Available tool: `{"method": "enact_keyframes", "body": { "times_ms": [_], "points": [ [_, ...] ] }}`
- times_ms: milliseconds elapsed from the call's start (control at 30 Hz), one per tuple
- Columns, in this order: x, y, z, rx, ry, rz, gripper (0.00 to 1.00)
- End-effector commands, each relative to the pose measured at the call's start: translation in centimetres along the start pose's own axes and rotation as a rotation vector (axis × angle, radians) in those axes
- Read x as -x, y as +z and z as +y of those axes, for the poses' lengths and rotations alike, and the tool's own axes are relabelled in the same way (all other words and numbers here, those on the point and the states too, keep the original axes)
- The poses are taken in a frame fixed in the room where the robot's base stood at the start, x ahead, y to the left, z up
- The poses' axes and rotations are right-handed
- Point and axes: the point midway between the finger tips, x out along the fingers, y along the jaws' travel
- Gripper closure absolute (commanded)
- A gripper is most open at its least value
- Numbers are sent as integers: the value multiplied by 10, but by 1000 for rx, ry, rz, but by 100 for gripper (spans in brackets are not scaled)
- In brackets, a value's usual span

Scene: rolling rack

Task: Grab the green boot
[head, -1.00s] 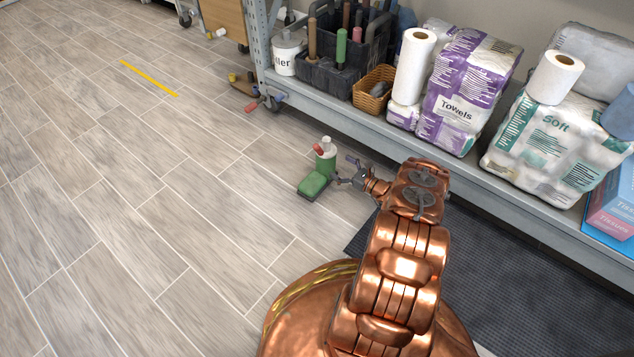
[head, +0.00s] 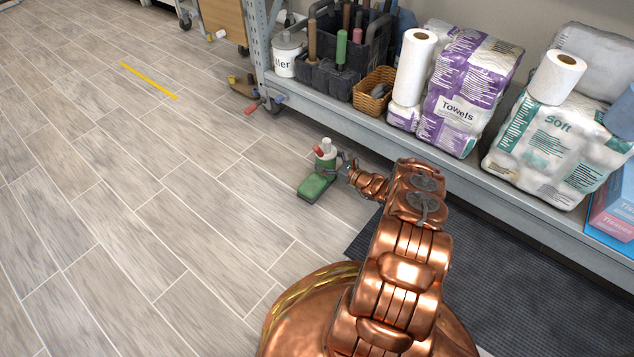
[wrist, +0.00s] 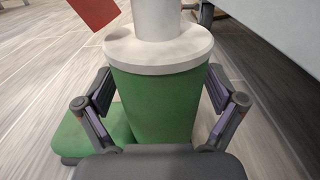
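The green boot (head: 316,186) stands on the floor in front of the rack, its low toe part pointing toward the lower left in the head view. Its green shaft (wrist: 155,105) fills the middle of the wrist view. A white collar and narrower white top (wrist: 158,45) sit above the shaft, with a red piece at the upper left. My gripper (head: 343,165) is at the shaft's right side in the head view. In the wrist view its fingers (wrist: 160,92) are spread on either side of the shaft, very close to it. Firm contact is not visible.
The rack's lower shelf (head: 330,106) holds paper towels (head: 462,95), a wicker basket (head: 374,92) and a dark tool caddy. A dark mat (head: 500,280) lies to the right.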

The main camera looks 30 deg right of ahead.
Motion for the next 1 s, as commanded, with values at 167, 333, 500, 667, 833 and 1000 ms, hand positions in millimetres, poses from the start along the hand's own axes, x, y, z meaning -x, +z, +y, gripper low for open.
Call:
{"method": "enact_keyframes", "body": {
  "times_ms": [167,333,500,667,833,1000],
  "points": [
    [0,0,0,0,0,0,29],
    [0,0,0,0,0,0,47],
    [0,0,0,0,0,0,64],
    [0,0,0,0,0,0,81],
    [0,0,0,0,-1,0,99],
    [0,1,-1,0,-1,-1,100]
  ]
}}
